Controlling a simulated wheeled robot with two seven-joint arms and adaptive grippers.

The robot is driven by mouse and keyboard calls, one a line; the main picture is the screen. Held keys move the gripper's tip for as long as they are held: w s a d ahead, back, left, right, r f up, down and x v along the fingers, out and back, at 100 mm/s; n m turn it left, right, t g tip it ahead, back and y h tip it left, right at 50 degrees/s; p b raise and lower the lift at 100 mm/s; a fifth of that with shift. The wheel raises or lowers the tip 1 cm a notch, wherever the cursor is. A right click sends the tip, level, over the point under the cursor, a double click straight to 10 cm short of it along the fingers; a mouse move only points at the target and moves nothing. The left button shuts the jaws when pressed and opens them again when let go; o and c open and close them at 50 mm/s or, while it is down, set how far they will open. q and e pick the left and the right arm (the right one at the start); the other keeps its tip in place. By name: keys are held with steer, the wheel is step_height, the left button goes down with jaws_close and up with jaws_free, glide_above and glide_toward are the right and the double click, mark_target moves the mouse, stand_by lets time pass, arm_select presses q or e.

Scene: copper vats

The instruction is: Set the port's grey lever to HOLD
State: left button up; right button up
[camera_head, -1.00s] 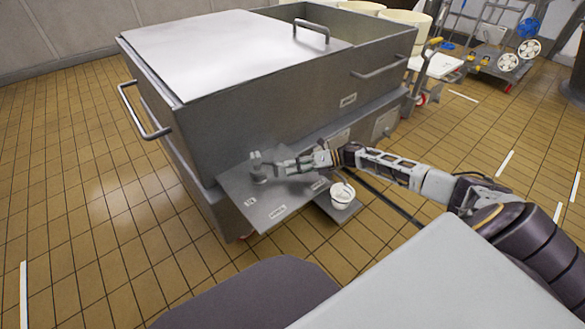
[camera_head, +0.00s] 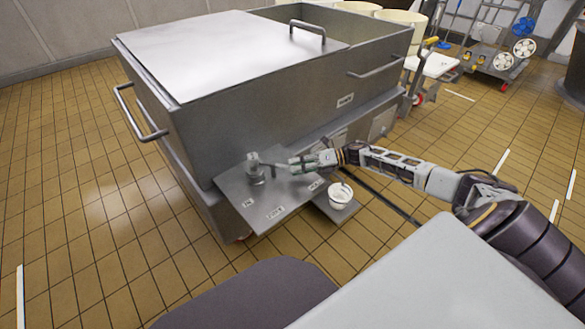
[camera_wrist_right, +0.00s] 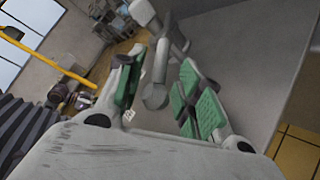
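The port (camera_head: 255,172) is a grey upright fitting on a metal plate (camera_head: 262,208) at the vat's near side. Its grey lever (camera_head: 272,164) seems to reach from the post to the right, toward my right gripper. My right gripper (camera_head: 293,165) is just right of the port, over the plate. In the right wrist view the gripper (camera_wrist_right: 155,105) is open, its green pads apart, with the lever's rounded grey end (camera_wrist_right: 155,96) showing between them. I cannot tell whether a pad touches it. Small labels on the plate are too small to read. My left gripper is out of view.
A large metal vat (camera_head: 230,120) with a lid and bar handles stands behind the plate. A white cup (camera_head: 340,194) sits on a lower ledge right of the plate, below my forearm. Carts (camera_head: 490,60) and pale tubs stand at the back right. Tiled floor at left is clear.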

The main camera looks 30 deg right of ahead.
steer(key=v, duration=0.9)
steer(key=shift+s+d, duration=0.15)
steer(key=shift+d, duration=0.25)
stand_by(0.4)
